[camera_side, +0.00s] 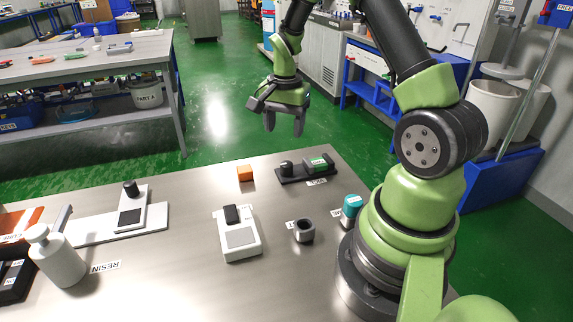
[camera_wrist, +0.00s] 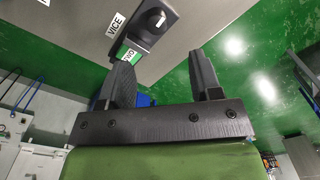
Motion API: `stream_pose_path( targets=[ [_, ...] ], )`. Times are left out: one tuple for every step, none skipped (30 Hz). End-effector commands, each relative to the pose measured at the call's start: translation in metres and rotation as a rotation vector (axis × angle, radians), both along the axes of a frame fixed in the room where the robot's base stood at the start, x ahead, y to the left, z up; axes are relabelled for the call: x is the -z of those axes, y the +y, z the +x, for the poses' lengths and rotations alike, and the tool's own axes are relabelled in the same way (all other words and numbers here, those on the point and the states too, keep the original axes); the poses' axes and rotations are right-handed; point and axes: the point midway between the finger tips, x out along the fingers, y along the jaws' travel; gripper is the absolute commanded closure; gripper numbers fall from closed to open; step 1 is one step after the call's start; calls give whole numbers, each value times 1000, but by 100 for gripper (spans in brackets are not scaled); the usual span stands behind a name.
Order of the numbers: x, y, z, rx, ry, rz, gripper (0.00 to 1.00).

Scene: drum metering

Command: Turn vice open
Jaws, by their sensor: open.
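The vice control is a black unit (camera_side: 306,174) at the far edge of the steel table, with a round dark knob (camera_side: 287,168) at its left and a green-topped part (camera_side: 318,163) at its right. In the wrist view the knob (camera_wrist: 154,19) shows a white pointer mark, next to a VICE label (camera_wrist: 117,23) and a green label (camera_wrist: 128,52) whose text is unclear. My gripper (camera_side: 285,121) hangs above and beyond the table edge, apart from the unit. Its two fingers (camera_wrist: 163,65) are spread and empty.
A white bottle (camera_side: 57,257) and a white plate device (camera_side: 130,215) are at left. Bare table lies between.

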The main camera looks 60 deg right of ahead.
Motion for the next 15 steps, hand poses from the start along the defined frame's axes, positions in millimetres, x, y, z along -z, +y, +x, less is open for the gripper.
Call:
stream_pose_path(
  targets=[
    [7,-4,-1,18,11,4,42],
    [10,-5,-2,24,15,6,42],
    [14,-6,-2,31,19,7,42],
    [16,-7,-2,34,21,8,42],
    [18,-7,-3,36,23,8,42],
    [23,-7,-3,37,24,9,42],
    [26,-7,-3,36,24,9,42],
    [31,-6,-3,36,24,10,42],
    [37,-6,-3,35,25,10,42],
    [43,-6,-3,34,25,10,42],
    [49,-6,-3,34,26,10,42],
    [57,-6,-3,35,26,11,42],
    [63,-6,-3,34,25,10,42],
    [68,-6,-3,34,25,10,42],
    [76,-6,-3,33,25,10,42]
  ],
)
